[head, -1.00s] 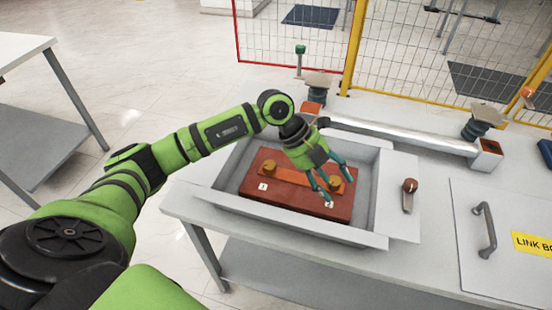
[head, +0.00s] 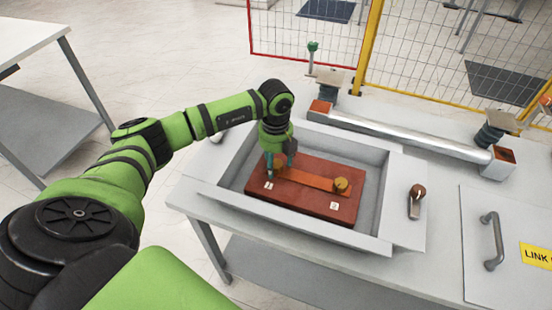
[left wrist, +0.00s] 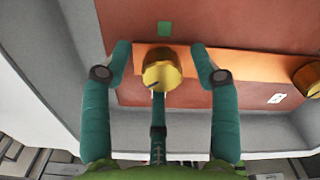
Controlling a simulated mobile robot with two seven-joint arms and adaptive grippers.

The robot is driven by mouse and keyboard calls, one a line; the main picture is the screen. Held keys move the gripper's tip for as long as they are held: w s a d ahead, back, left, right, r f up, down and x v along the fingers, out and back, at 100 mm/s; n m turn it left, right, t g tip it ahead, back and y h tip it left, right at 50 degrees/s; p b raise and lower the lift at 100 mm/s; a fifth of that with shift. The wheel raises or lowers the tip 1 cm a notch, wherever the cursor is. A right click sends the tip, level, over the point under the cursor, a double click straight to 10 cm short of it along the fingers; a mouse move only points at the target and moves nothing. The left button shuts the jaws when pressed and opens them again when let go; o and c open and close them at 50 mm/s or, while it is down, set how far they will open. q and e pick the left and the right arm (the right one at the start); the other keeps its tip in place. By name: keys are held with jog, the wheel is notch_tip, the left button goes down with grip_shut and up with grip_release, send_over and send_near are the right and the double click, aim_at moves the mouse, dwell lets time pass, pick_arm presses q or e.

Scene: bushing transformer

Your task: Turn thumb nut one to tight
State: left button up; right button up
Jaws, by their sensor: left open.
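Thumb nut one is the brass knob (left wrist: 162,72) at the left end of the copper bar (head: 308,179), near the white label marked 1 (head: 268,185). In the head view it is mostly hidden by my left gripper (head: 279,168). My left gripper points down over it and is open. In the left wrist view, the teal fingers of my left gripper (left wrist: 160,58) stand either side of the nut, with gaps visible. A second brass nut (head: 341,185) sits at the bar's right end. It also shows in the left wrist view (left wrist: 308,78). My right gripper is out of view.
The red-brown block (head: 312,206) lies inside a grey walled tray (head: 384,200).

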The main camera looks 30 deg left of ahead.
pick_arm(q)
jog(key=c, duration=1.1)
jog(key=shift+c, duration=0.2)
